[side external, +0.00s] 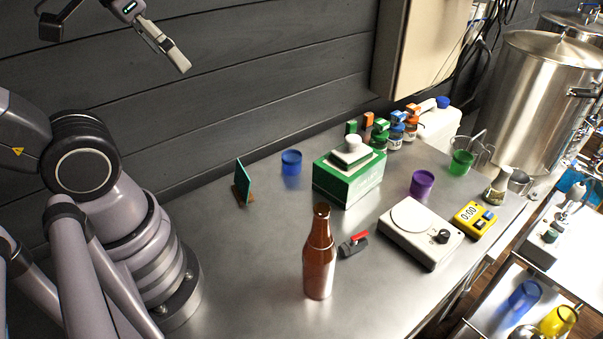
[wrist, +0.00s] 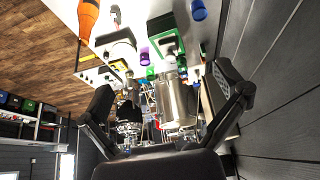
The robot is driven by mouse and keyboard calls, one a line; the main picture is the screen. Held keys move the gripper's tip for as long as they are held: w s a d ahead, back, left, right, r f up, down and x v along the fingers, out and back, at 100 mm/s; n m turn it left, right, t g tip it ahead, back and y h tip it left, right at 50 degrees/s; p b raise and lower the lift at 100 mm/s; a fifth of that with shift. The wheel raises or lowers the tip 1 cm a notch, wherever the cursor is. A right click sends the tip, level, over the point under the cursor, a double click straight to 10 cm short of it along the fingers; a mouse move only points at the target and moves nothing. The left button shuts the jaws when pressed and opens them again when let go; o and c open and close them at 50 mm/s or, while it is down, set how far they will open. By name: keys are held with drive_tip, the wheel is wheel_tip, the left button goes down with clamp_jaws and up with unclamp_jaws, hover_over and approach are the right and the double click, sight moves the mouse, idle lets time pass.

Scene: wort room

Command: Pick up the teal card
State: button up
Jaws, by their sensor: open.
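My gripper (side external: 165,50) is high at the upper left of the side view, well above the table and apart from the card. In the wrist view my gripper (wrist: 170,105) has its two fingers spread wide with nothing between them. I cannot make out the card in the wrist view.
A brown bottle (side external: 319,255) stands in front. A blue cup (side external: 291,162) and a green box (side external: 348,178) are right of the card. A white scale (side external: 420,232), a purple cup (side external: 423,184) and a yellow timer (side external: 474,219) stand farther right. The table around the holder is clear.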

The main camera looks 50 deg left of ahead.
drive_tip(key=c, duration=1.1)
drive_tip(key=shift+c, duration=0.2)
drive_tip(key=m+g+y, duration=1)
drive_tip(key=m+y, duration=0.1)
drive_tip(key=y, duration=0.2)
hover_over(242, 173)
drive_tip(key=s+d, duration=0.5)
wheel_tip(242, 173, down, 17)
drive_tip(key=w+f+m+t+y, duration=0.1)
drive_tip(key=f+m+t, duration=0.1)
drive_tip(key=f+m, duration=0.1)
drive_tip(key=w+f+m+t+y, duration=0.1)
drive_tip(key=f+m+t+y, duration=0.1)
drive_tip(key=f+m, duration=0.2)
drive_tip(key=w+f+m+t+y, duration=0.1)
drive_tip(key=w+f+m+t, duration=0.1)
drive_tip(key=f+m, duration=0.1)
drive_tip(key=shift+f+m+t+y, duration=0.3)
drive_tip(key=shift+f+m+t, duration=0.1)
drive_tip(key=shift+f, duration=0.35)
drive_tip(key=shift+m+t, duration=0.7)
wheel_tip(242, 173, down, 8)
drive_tip(key=shift+f, duration=0.1)
drive_tip(key=shift+f+x, duration=0.2)
drive_tip(key=shift+x, duration=2.35)
